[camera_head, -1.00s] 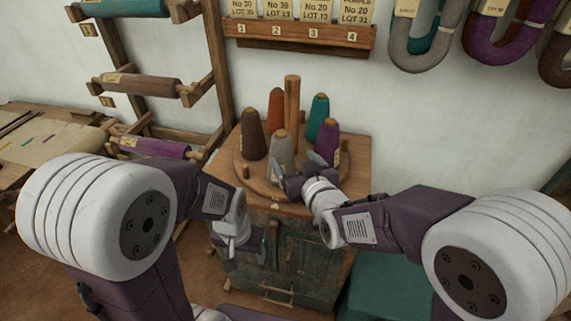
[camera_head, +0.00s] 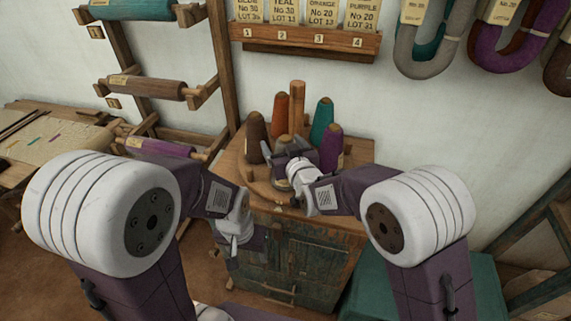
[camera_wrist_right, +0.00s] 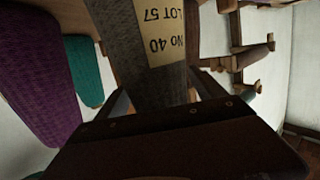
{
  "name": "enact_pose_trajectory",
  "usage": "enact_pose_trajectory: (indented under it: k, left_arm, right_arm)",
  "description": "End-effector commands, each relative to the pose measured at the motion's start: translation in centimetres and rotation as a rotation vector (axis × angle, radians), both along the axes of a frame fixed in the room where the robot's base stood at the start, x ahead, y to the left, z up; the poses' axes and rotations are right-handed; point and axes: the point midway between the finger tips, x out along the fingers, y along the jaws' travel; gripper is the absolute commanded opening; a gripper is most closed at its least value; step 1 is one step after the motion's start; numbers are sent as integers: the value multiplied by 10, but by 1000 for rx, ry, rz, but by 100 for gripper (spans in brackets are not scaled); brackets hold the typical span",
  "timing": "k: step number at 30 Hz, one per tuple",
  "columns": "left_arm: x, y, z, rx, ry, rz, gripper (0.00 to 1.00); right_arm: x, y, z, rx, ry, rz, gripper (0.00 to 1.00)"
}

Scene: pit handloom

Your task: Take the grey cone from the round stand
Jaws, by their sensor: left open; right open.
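The grey cone (camera_head: 284,141) stands at the front of the round stand (camera_head: 257,178), mostly hidden behind my right gripper (camera_head: 281,156) in the head view. In the right wrist view the grey cone (camera_wrist_right: 112,28) carries a paper label reading No 40, LOT 57. My left gripper (camera_head: 246,256) hangs low in front of the cabinet, empty and away from the stand.
A brown cone (camera_head: 255,138), an orange cone (camera_head: 281,113), a teal cone (camera_head: 321,121) and a purple cone (camera_head: 331,148) ring the wooden centre post (camera_head: 297,98). The purple one is close to my right gripper. The wooden cabinet (camera_head: 310,265) bears the stand.

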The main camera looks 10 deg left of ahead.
Motion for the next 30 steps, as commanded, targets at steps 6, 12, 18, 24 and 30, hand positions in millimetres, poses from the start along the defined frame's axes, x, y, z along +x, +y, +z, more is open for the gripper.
enact_pose_trajectory:
  k: [6, 12, 18, 24, 30]
  left_arm:
    - [0, 0, 0, 0, 0, 0, 60]
    - [0, 0, 0, 0, 0, 0, 60]
    - [0, 0, 0, 0, 0, 0, 60]
    - [0, 0, 1, 0, 0, 0, 60]
    - [0, 0, 5, 0, 0, 0, 60]
  right_arm:
    - [0, 0, 0, 0, 0, 0, 55]
    - [-1, 0, 0, -1, 1, 0, 0]
    - [0, 0, 0, 0, 0, 0, 0]
    - [0, 0, 9, 1, -2, 0, 0]
    - [0, 0, 54, 6, -7, 0, 0]
